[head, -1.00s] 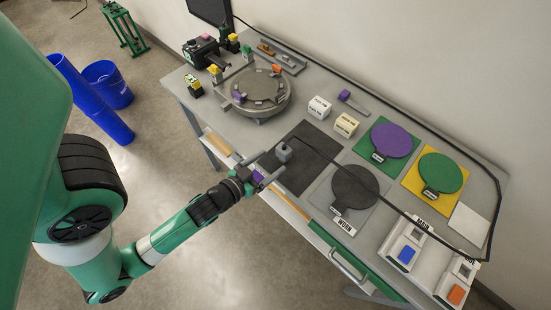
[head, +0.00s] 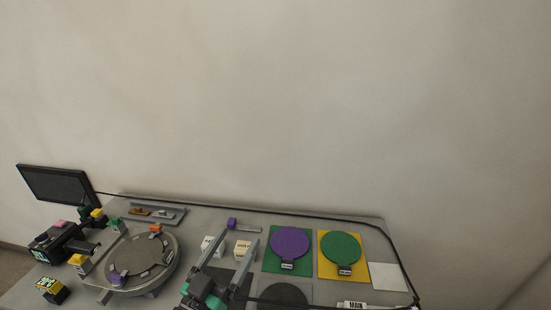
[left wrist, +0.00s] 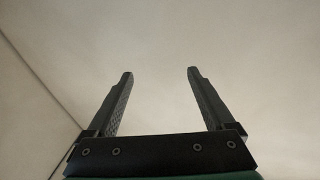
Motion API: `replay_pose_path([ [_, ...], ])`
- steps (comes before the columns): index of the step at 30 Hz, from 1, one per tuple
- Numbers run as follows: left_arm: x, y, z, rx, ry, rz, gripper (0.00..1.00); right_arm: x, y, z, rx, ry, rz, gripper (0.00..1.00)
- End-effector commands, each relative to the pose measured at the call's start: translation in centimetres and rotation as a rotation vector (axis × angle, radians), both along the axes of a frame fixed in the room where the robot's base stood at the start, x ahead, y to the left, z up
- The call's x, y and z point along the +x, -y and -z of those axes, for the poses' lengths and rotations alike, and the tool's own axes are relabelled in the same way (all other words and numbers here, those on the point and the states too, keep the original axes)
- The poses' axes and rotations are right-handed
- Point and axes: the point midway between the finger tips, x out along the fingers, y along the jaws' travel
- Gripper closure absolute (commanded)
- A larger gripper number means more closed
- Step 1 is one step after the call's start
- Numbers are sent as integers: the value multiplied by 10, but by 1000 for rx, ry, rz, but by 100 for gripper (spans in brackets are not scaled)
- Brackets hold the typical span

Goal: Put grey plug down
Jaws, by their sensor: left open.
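My left gripper (head: 239,239) is open in the head view, raised over the bench with its fingers pointing toward the back wall. The left wrist view shows both fingers (left wrist: 159,72) wide apart with nothing between them, only bare wall beyond. I cannot make out the grey plug in either current view; the front of the bench is cut off by the lower picture edge and partly hidden by my gripper. My right gripper is not in view.
A round turntable fixture (head: 141,265) stands at left, with a monitor (head: 57,186) behind. A purple disc (head: 290,241) and a green disc (head: 341,246) lie on coloured mats at right. A white square (head: 388,277) lies farther right. A dark cable runs along the back.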

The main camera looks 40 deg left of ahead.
Motion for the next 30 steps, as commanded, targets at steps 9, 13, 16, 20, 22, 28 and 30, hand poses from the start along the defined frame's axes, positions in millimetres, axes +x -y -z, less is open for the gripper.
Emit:
replay_pose_path([
  [9, -4, 124, -287, 129, 514, 302, 13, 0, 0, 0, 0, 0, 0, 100],
  [13, -25, 145, -329, 151, 596, 348, 13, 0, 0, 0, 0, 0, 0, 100],
  [16, -30, 148, -337, 156, 611, 357, 13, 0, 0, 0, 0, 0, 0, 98],
  [20, -29, 148, -336, 155, 610, 356, 13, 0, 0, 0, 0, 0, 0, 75],
  [22, -29, 147, -336, 155, 610, 355, 13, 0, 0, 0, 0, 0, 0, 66],
  [28, -29, 147, -336, 155, 609, 354, 13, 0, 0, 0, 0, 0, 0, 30],
  [30, -29, 147, -335, 155, 609, 354, 13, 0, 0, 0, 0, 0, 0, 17],
])
